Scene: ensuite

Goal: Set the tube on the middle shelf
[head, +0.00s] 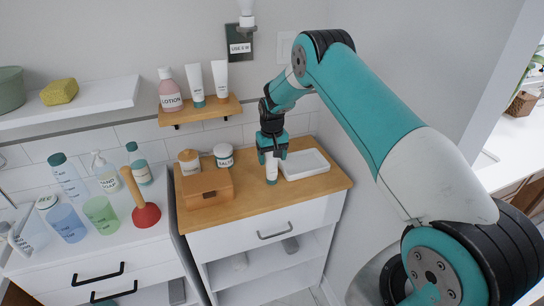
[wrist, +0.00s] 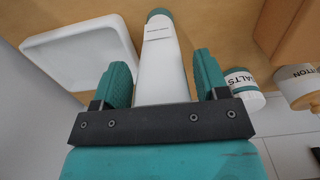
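A white tube with a teal cap (head: 271,170) stands cap-down on the wooden countertop (head: 245,196). In the wrist view the tube (wrist: 162,60) runs between the fingers of my gripper (wrist: 163,80). Narrow gaps show on both sides, so the gripper looks open around the tube. In the head view my gripper (head: 270,153) hides the tube's upper part. A wooden wall shelf (head: 205,112) holds a pink lotion bottle (head: 169,92) and two similar white tubes (head: 208,81). The cabinet below the counter has an open white shelf (head: 267,262). I cannot tell which is the middle shelf.
A white tray (head: 305,163) lies close right of the tube. A wooden box (head: 207,188), a salts jar (head: 223,155) and a cotton jar (head: 189,161) stand left. A white wall shelf (head: 92,100) holds a yellow sponge (head: 59,92).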

